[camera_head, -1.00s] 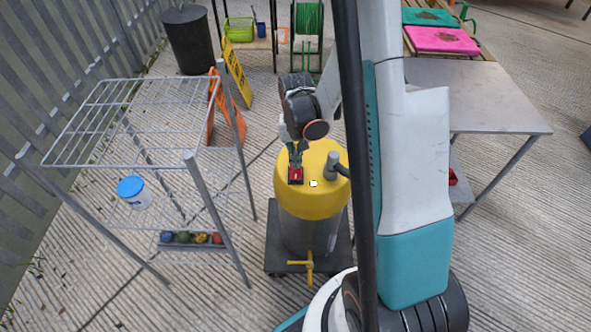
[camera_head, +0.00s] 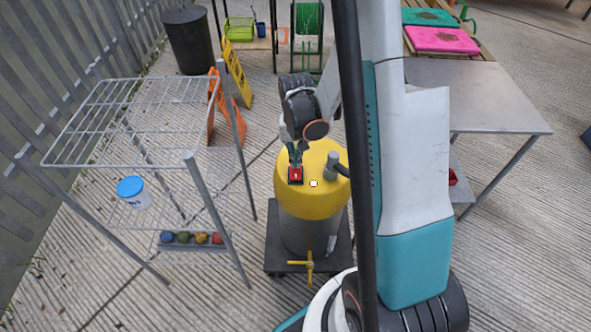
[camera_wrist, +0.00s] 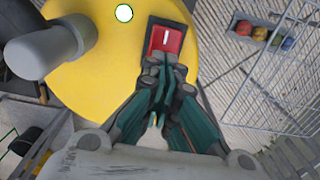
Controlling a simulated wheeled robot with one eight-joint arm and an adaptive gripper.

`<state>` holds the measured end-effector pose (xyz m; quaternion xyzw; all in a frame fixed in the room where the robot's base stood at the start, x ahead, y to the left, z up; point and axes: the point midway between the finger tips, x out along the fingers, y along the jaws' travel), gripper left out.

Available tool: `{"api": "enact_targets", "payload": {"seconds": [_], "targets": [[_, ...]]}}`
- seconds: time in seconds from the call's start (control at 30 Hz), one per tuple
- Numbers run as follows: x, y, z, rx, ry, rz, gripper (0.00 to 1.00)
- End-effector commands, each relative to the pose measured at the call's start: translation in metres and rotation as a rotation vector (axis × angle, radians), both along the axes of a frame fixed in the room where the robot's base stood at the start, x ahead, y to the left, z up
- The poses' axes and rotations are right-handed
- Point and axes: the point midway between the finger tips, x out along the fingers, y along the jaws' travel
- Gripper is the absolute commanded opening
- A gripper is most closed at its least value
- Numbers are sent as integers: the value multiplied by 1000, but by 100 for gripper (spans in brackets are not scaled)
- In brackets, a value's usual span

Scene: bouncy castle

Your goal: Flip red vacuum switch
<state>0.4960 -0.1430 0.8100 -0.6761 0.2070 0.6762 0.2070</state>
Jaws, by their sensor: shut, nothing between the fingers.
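The vacuum (camera_head: 310,200) has a yellow top and a grey drum, and stands upright on a dark wheeled base. Its red rocker switch (camera_head: 295,174), in a dark frame, is on the yellow top. In the wrist view the red switch (camera_wrist: 167,39) shows a white line mark. My gripper (camera_wrist: 165,68) is shut and empty, with its fingertips at the near edge of the switch. I cannot tell whether they touch it. In the head view my gripper (camera_head: 297,155) is just above and behind the switch.
A grey hose fitting (camera_head: 335,165) rises from the yellow top beside the switch. A wire rack (camera_head: 150,120) stands at left, with a blue-lidded tub (camera_head: 133,192) and a tray of several coloured balls (camera_head: 190,247). A metal table (camera_head: 480,95) stands at right.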

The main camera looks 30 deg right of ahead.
Motion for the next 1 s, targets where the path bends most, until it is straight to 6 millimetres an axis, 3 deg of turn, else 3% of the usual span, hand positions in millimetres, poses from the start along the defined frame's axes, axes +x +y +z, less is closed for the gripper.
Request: {"api": "enact_targets", "payload": {"seconds": [1.0], "targets": [[0, 0, -14, 0, 0, 0, 0]]}}
